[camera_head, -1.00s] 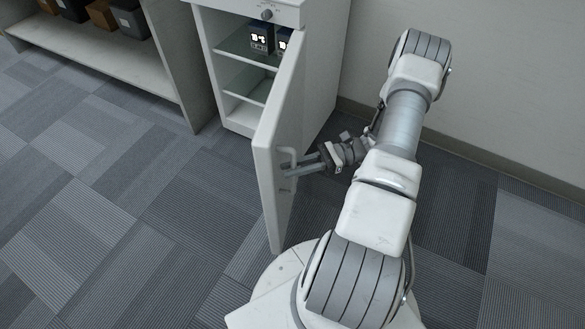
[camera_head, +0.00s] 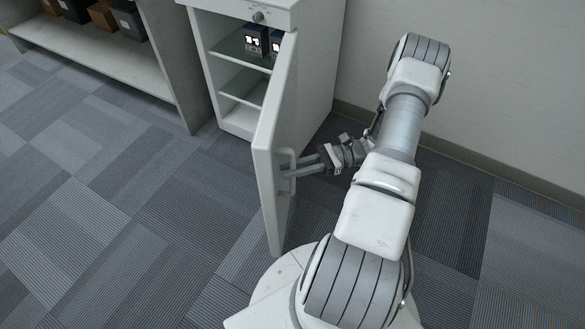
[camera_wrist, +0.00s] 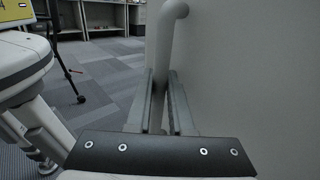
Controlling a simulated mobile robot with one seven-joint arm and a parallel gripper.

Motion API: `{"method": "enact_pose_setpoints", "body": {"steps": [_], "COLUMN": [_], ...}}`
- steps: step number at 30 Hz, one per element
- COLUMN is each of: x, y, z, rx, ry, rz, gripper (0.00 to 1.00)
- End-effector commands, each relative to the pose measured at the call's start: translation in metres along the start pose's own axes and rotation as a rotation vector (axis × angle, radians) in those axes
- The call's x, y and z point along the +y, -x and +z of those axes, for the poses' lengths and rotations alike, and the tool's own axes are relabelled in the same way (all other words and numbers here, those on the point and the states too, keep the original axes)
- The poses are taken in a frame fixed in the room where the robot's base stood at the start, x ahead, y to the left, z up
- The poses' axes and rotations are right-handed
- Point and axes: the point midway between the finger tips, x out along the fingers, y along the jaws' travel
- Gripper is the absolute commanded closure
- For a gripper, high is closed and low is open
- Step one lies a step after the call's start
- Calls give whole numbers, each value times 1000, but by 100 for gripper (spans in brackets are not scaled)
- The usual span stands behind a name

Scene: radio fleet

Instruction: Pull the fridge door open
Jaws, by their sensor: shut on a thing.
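The white fridge door (camera_head: 266,145) stands wide open, swung out toward me from the fridge cabinet (camera_head: 297,75). Its handle (camera_head: 288,158) is a light bar on the right-hand face of the door. My gripper (camera_head: 288,170) reaches in from the right and is shut on the handle. In the wrist view the two fingers (camera_wrist: 160,100) close around the handle bar (camera_wrist: 164,45), with the door face (camera_wrist: 245,80) on the right. The lower end of the handle is hidden behind the fingers.
Inside the fridge are glass shelves (camera_head: 244,85) with small dark boxes (camera_head: 257,40) on the top one. A low shelf unit (camera_head: 125,60) with bins stands at the left. A wall (camera_head: 480,80) is on the right. The carpet (camera_head: 110,220) left of the door is clear.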

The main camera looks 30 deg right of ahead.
Motion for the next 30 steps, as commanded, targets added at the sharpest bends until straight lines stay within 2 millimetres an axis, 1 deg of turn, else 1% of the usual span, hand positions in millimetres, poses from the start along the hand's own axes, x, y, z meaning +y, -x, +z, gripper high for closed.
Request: {"method": "enact_pose_setpoints", "body": {"steps": [5,6,7,16,20,23,30], "x": [0,0,0,0,0,0,0], "y": [0,0,0,1,10,26,81], "z": [-1,-1,-1,0,0,0,0], "rx": [2,2,2,0,0,1,2], "ry": [-1,-1,-1,0,1,0,1], "rz": [-1,-1,-1,0,-1,-3,-2], "gripper": [100,73,68,68,68,68,68]}}
